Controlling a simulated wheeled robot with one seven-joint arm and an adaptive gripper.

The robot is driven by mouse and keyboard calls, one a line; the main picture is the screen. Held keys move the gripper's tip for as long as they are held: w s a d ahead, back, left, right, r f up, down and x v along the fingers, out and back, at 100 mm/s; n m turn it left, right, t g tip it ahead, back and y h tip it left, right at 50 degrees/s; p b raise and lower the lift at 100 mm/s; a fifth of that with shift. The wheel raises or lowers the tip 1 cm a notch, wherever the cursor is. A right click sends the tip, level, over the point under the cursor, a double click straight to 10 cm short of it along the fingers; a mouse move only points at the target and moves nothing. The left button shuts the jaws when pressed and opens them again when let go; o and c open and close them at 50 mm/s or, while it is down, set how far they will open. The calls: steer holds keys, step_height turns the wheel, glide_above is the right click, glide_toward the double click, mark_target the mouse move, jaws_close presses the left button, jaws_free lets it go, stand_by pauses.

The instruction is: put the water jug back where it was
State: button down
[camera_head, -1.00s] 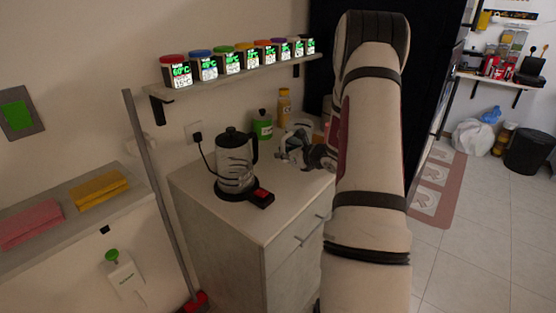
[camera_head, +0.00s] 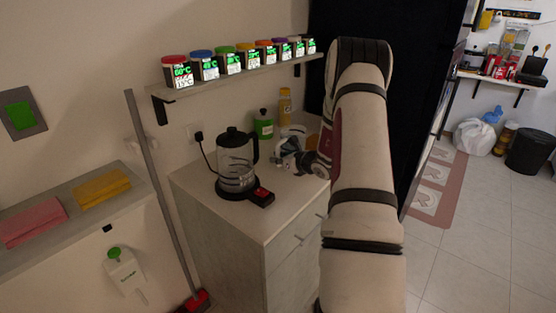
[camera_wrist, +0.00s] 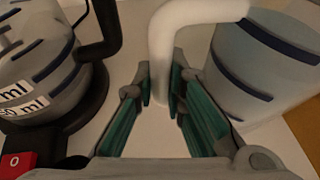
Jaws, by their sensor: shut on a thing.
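The water jug (camera_wrist: 262,70) is a pale grey-blue vessel with dark bands and a white handle, at the right of the wrist view. My gripper (camera_wrist: 162,92) is shut on the jug's handle, with its teal finger pads on either side. In the head view, the jug's white top (camera_head: 293,130) shows behind my gripper (camera_head: 288,154), over the back right of the counter. Most of the jug is hidden there, and I cannot tell whether its base touches the counter.
A glass kettle (camera_head: 236,165) with a black handle stands on its base left of my gripper. A green bottle (camera_head: 263,126) and a yellow bottle (camera_head: 285,106) stand behind. A shelf (camera_head: 235,78) with several spice dispensers hangs above. The counter's front (camera_head: 270,218) is clear.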

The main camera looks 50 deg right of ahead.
steer(key=c, duration=1.6)
jaws_free()
steer(key=shift+f, duration=0.1)
steer(key=shift+c, duration=0.2)
